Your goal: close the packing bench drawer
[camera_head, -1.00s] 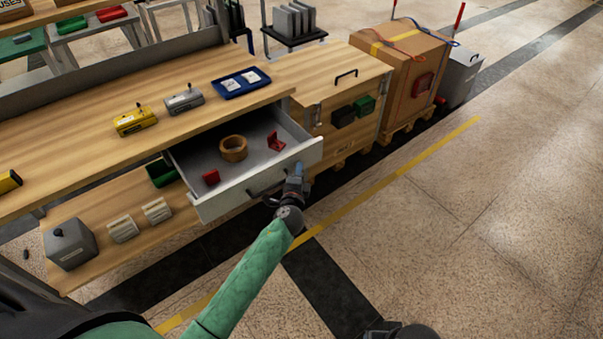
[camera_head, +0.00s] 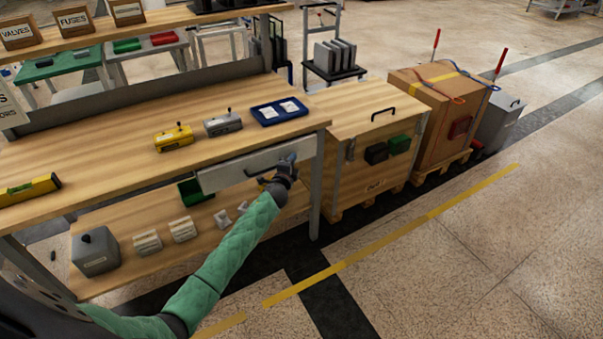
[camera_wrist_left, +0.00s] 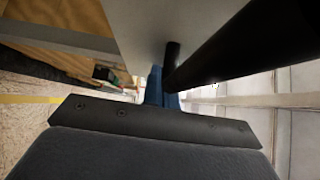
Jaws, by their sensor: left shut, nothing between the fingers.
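The packing bench drawer (camera_head: 230,174) shows only its light grey front, under the right end of the wooden bench top (camera_head: 90,150). The drawer looks shut or nearly so, and its inside is hidden. My left gripper (camera_head: 289,161) is at the right part of the drawer front, beside the dark bar handle. In the left wrist view the blue fingers (camera_wrist_left: 160,88) are together with nothing between them, close to the grey front and the black handle (camera_wrist_left: 215,55). Whether they touch the front I cannot tell. My right gripper is not in view.
A blue tray (camera_head: 259,115), a grey device (camera_head: 222,124) and a yellow device (camera_head: 173,138) sit on the bench top. The lower shelf (camera_head: 135,265) holds a grey box and several small items. A wooden crate (camera_head: 345,170) stands to the right. The floor in front is open.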

